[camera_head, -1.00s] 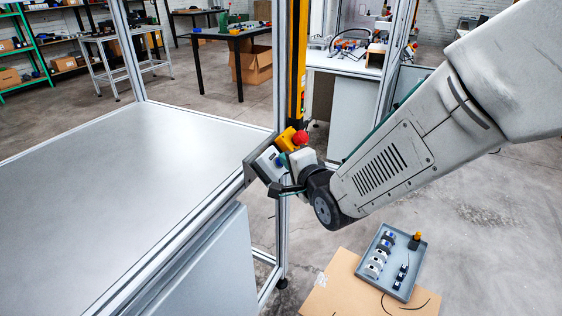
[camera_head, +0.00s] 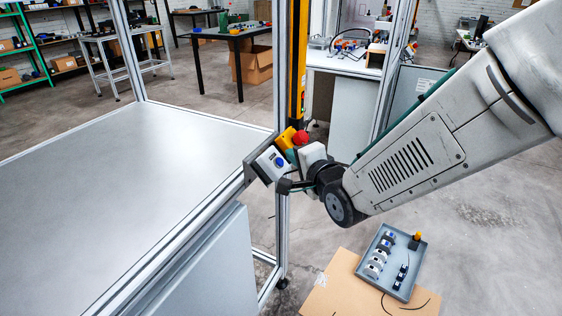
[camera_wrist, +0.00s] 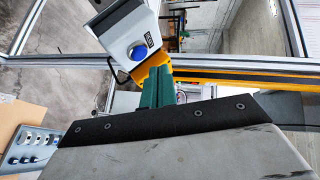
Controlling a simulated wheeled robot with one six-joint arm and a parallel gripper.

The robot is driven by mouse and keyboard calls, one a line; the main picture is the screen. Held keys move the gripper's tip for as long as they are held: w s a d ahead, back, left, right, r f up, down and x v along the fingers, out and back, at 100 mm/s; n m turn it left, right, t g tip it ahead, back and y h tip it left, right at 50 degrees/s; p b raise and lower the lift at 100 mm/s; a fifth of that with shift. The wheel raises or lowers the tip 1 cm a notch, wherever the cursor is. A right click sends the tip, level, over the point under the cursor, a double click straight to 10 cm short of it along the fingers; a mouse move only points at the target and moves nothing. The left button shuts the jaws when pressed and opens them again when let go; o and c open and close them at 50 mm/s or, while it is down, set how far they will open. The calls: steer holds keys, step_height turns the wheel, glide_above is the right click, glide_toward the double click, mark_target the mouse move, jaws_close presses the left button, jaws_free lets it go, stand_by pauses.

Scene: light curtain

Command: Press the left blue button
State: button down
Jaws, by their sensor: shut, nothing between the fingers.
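A white button box (camera_head: 268,164) with a round blue button (camera_head: 280,162) is mounted at the corner of the metal frame. In the wrist view, the blue button (camera_wrist: 138,51) faces my gripper from the white box (camera_wrist: 127,30), beside a small dark label. My gripper (camera_head: 291,156) has teal fingers, just right of the blue button in the head view. In the wrist view, the fingers (camera_wrist: 158,80) are together and empty, their tips slightly below and right of the button. A narrow gap seems to separate them, though depth is hard to judge. Only one blue button shows on the box.
A yellow box with a red mushroom button (camera_head: 301,138) sits right behind the white box. A yellow upright post (camera_head: 298,60) rises behind it. A wide grey tabletop (camera_head: 130,180) lies left. A grey tray of parts (camera_head: 390,262) rests on cardboard at lower right.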

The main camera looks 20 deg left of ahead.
steer(key=d+r, duration=0.3)
steer(key=shift+s, duration=0.15)
stand_by(0.8)
